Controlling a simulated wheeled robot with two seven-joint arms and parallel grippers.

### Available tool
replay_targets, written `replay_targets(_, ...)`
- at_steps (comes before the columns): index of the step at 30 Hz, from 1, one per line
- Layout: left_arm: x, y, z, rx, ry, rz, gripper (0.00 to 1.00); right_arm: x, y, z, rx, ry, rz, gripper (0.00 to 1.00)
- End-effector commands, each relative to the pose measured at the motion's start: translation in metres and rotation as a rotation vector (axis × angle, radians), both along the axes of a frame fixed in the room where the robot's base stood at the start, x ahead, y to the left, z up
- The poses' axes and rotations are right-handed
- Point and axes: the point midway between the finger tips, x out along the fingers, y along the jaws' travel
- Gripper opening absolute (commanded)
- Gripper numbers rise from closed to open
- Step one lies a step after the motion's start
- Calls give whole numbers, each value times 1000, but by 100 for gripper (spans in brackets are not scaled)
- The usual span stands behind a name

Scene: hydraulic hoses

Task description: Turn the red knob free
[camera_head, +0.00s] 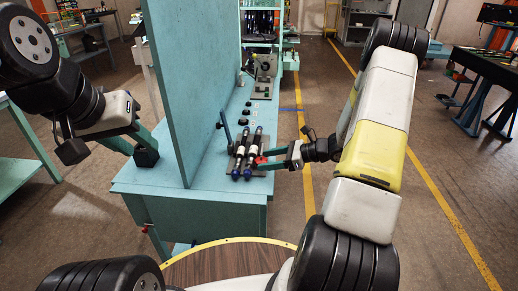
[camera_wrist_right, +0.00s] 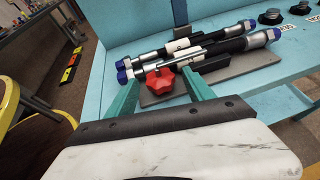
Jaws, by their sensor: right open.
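The red knob (camera_wrist_right: 158,80) sits at the near edge of a dark plate (camera_wrist_right: 240,72), just below two hydraulic hoses. In the head view the knob (camera_head: 261,160) shows only as a small red patch. My right gripper (camera_wrist_right: 162,90) is open, its two teal fingers on either side of the knob; whether they touch it is unclear. In the head view, the right gripper (camera_head: 264,163) reaches in from the right. The hoses (camera_wrist_right: 185,45) are black and silver with blue ends. My left gripper (camera_head: 146,153) is left of the teal partition, away from the knob; its jaw opening is unclear.
A tall teal partition (camera_head: 188,80) stands between my left gripper and the hoses. The hoses lie on a teal bench (camera_head: 210,180). Several black round fittings (camera_wrist_right: 270,17) sit farther along it.

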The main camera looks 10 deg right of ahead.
Motion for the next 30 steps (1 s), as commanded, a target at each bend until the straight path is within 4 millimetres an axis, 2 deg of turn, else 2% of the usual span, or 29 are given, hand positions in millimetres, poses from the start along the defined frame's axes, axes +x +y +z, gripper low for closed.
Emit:
replay_targets(10, 0, 0, 0, 0, 0, 0, 36, 2, 4, -2, -1, 0, 0, 59)
replay_targets(19, 0, 0, 0, 0, 0, 0, 36, 2, 4, -2, -1, 0, 0, 0)
replay_targets(26, 0, 0, 0, 0, 0, 0, 36, 2, 4, -2, -1, 0, 0, 0)
replay_targets(30, 0, 0, 0, 0, 0, 0, 36, 0, -3, -2, -1, -1, -1, 0)
